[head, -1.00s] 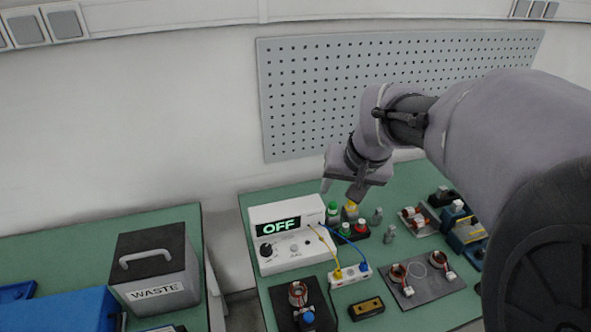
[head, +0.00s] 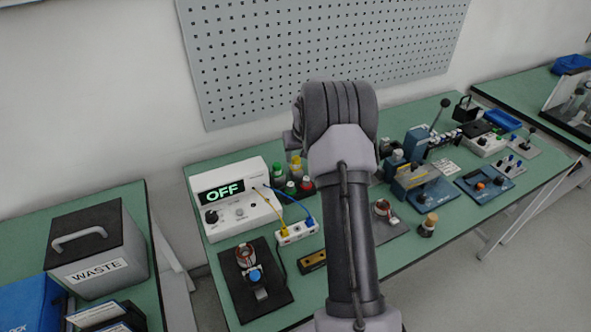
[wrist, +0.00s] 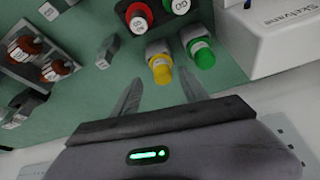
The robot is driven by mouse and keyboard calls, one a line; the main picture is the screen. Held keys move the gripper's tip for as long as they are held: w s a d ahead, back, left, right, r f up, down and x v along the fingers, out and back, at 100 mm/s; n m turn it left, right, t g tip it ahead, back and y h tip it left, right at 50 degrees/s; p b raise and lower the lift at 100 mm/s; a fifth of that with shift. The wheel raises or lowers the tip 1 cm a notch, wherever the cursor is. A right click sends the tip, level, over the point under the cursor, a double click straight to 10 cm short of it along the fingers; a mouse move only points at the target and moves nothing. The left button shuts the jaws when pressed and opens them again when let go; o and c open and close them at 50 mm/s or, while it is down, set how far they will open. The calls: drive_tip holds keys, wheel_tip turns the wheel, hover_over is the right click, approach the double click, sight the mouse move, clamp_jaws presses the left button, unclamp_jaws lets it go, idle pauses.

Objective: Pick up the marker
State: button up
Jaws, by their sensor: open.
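My gripper (wrist: 160,76) is open in the wrist view, its two grey fingers spread and nothing between them. Past the fingertips, above the green bench, is a pale cylinder with a yellow cap (wrist: 161,70). A pale cylinder with a green cap (wrist: 203,55) is to its right. Both also show in the head view, yellow-topped (head: 295,166) and green-topped (head: 278,173), left of my arm. No item can be told for certain as the marker. In the head view my arm hides the gripper.
The white unit reading OFF (head: 238,200) is left of the capped cylinders. A grey block (wrist: 107,52) and a plate with copper coils (wrist: 22,65) are at the left in the wrist view.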

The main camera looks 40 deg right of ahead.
sight(296, 159)
drive_tip(key=b+x, duration=0.1)
drive_tip(key=x, duration=0.3)
drive_tip(key=shift+w+a, duration=0.15)
drive_tip(key=shift+w, duration=0.1)
drive_tip(key=shift+r, duration=0.1)
